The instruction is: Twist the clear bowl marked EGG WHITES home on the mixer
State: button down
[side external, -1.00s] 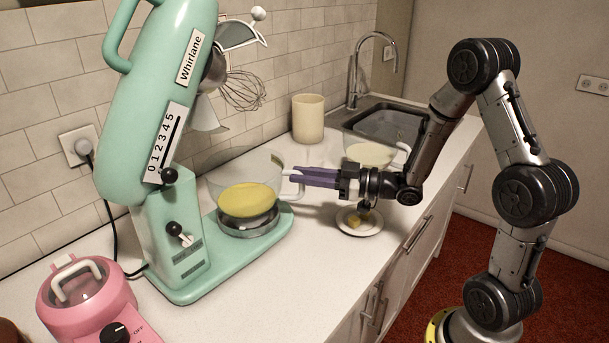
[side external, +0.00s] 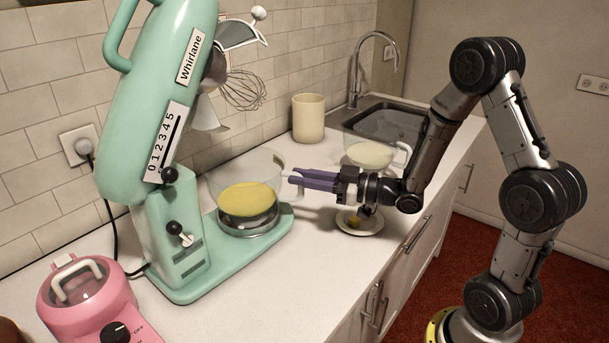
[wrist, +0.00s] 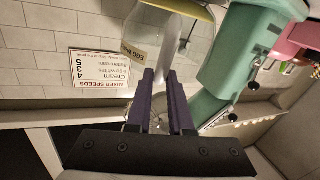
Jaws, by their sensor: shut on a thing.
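The clear bowl (side external: 222,192) with yellow contents sits upright on the round metal seat (side external: 250,230) of the mint-green mixer (side external: 190,245). In the wrist view the bowl (wrist: 144,32) shows a yellow label, partly hidden, that starts with EGG. My gripper (side external: 289,180) is at the bowl's right side, its purple fingers shut on the white handle (side external: 295,194). The fingers (wrist: 161,72) also show in the wrist view, reaching to the handle. The mixer's head is tilted up, with the whisk (side external: 243,90) above the bowl. How the bowl's base engages the seat is hidden.
A second clear bowl (side external: 369,155) with pale contents stands behind my gripper near the sink (side external: 385,124). A small plate (side external: 372,228) with yellow pieces lies below my wrist. A cream canister (side external: 308,118) stands at the back; a pink appliance (side external: 85,310) stands front left.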

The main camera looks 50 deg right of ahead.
aim_at(279, 179)
jog(key=shift+s+a+h, duration=0.1)
jog(key=shift+a+h, duration=0.1)
jog(key=shift+h, duration=0.1)
jog(key=shift+m, duration=0.3)
jog(key=shift+s+a+m+t+h, duration=0.3)
jog(key=shift+a+m+h, duration=0.4)
jog(key=shift+h, duration=0.4)
jog(key=shift+a, duration=0.2)
jog(key=shift+s+a+m+h, duration=0.15)
jog(key=shift+a+m+h, duration=0.25)
jog(key=shift+a+h, duration=0.3)
jog(key=shift+h, duration=0.4)
